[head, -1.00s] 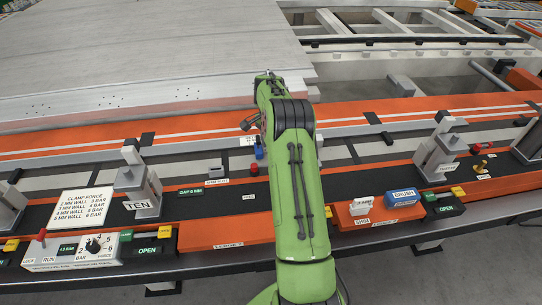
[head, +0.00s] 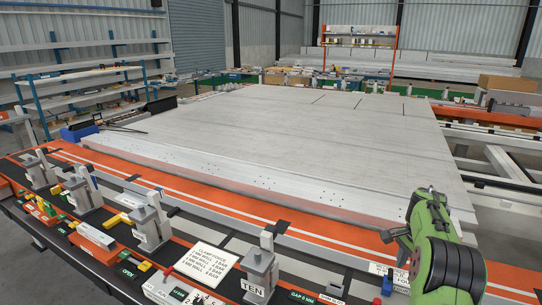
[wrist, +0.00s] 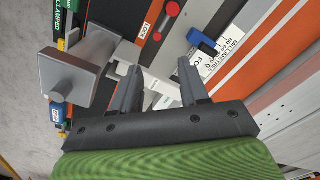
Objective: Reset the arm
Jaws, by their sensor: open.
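My green arm stands at the lower right of the head view, bent, with my gripper (head: 400,240) at its left side, above the front of the jig. In the wrist view my gripper (wrist: 160,82) is open, its two dark fingers apart with nothing held between them. Past the fingers lie a blue knob (wrist: 201,41), a red knob (wrist: 172,8) and white labels. A grey clamp (wrist: 80,75) stands to the left of the fingers, apart from them.
A large grey panel (head: 290,140) lies on the jig behind the orange rail (head: 230,213). Several grey clamps line the front edge, one by the TEN label (head: 254,289). Shelving (head: 90,75) is at the back left.

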